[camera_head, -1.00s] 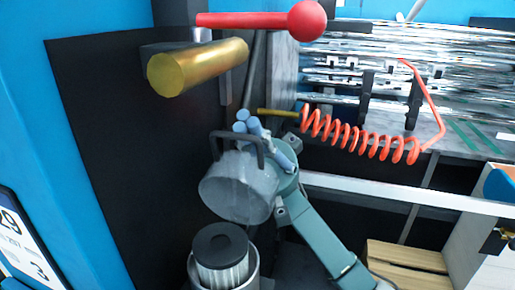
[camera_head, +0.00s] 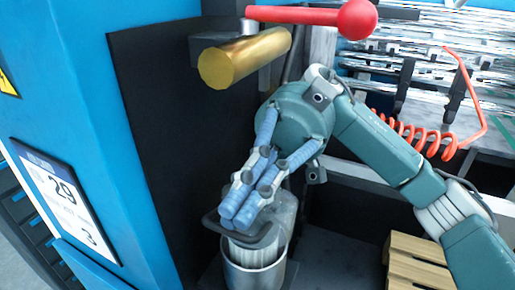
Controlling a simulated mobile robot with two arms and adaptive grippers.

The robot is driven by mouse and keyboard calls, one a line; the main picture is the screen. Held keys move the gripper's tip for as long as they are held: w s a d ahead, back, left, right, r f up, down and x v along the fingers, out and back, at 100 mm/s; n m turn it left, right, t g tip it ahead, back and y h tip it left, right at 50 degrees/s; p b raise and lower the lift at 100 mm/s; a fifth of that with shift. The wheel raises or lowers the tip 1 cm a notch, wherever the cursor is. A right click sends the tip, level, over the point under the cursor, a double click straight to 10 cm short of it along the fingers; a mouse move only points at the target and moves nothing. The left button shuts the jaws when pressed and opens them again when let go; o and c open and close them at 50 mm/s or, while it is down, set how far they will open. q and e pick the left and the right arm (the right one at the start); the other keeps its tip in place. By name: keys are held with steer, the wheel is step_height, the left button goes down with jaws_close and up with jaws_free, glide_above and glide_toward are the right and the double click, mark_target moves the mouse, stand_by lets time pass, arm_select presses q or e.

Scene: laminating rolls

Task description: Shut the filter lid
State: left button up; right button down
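The filter lid (camera_head: 285,212) is a translucent grey cup with a dark loop handle (camera_head: 212,221). It is now low over the filter housing (camera_head: 256,276), a grey metal cylinder with a white pleated cartridge (camera_head: 256,252) showing at its top. My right gripper (camera_head: 240,212) is over the lid, its blue-grey fingers pressed together and pointing down at the handle. The fingers hide much of the lid, so I cannot tell whether it sits fully flush. I see nothing held between the fingers. My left gripper is not in view.
Above are a brass cylinder (camera_head: 244,58) and a red-knobbed lever (camera_head: 312,16). A coiled red hose (camera_head: 425,138) hangs behind my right arm. A dark panel (camera_head: 165,130) stands at left, and a wooden pallet (camera_head: 415,262) lies lower right.

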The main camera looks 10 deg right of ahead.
mark_target(235, 234)
steer(key=shift+s+a+f+t+h+p, duration=0.2)
steer(key=shift+s+a+f+t+h, duration=0.1)
steer(key=shift+s+f+t+h, duration=0.25)
steer(key=shift+s+a+f+t+h+p, duration=0.15)
steer(key=shift+s+a+f+t+h, duration=0.2)
steer(key=shift+f+t, duration=0.35)
steer(key=shift+s+a+f, duration=0.15)
steer(key=shift+s+f, duration=0.2)
steer(key=shift+f, duration=0.35)
